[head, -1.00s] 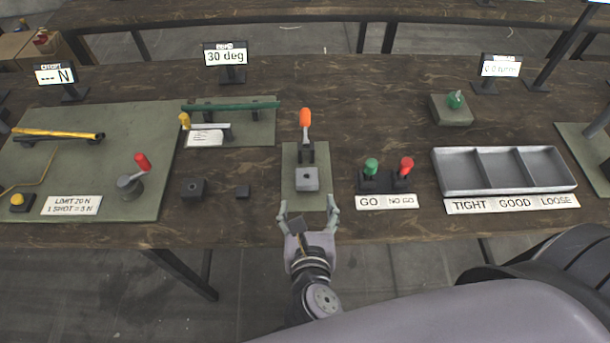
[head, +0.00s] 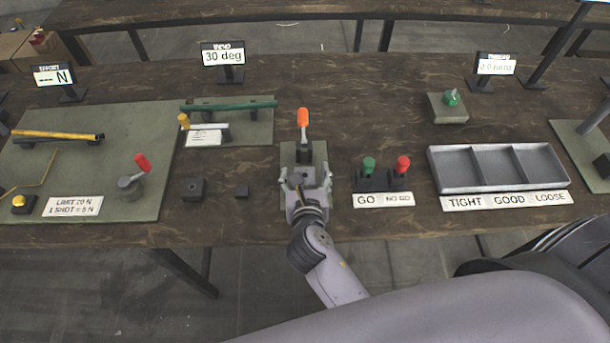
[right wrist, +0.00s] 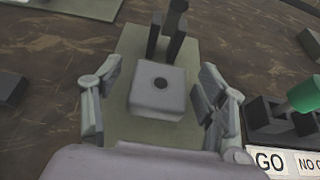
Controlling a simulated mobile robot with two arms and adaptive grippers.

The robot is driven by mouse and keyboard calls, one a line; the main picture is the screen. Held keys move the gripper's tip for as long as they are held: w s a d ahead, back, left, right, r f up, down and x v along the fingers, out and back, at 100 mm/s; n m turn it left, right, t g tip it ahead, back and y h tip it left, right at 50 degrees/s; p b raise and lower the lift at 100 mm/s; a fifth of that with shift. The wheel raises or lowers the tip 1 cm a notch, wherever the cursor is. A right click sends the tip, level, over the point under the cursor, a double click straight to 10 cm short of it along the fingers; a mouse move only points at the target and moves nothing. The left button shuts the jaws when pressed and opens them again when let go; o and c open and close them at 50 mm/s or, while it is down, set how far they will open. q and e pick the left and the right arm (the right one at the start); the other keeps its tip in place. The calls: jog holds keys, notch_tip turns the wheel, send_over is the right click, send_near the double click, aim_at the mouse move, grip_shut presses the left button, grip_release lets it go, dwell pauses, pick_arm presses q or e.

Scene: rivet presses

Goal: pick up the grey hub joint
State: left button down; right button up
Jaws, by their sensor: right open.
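The grey hub joint (right wrist: 158,88) is a pale block with a dark round hole in its top. In the right wrist view it sits on a green-grey plate (right wrist: 128,58) in front of a dark upright clamp. My right gripper (right wrist: 160,100) is open, with one finger on each side of the block and gaps to it. In the head view my right gripper (head: 305,180) is over the block and mostly hides it. My left gripper is not in view.
An orange-handled clamp (head: 303,128) stands just behind the block. Dark blocks (head: 194,189) lie to the left on bare table.

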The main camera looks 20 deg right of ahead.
jog(key=c, duration=1.2)
jog(key=shift+c, duration=0.2)
notch_tip(320, 180, up, 19)
jog(key=p, duration=0.3)
jog(key=s+d+r+m+g+h, duration=0.1)
jog(key=s+d+m+h, duration=0.1)
jog(key=s+d, duration=0.2)
jog(key=w+a+n+y, duration=0.1)
jog(key=w+a, duration=0.1)
jog(key=w+a+n+t+y, duration=0.1)
jog(key=w+a, duration=0.1)
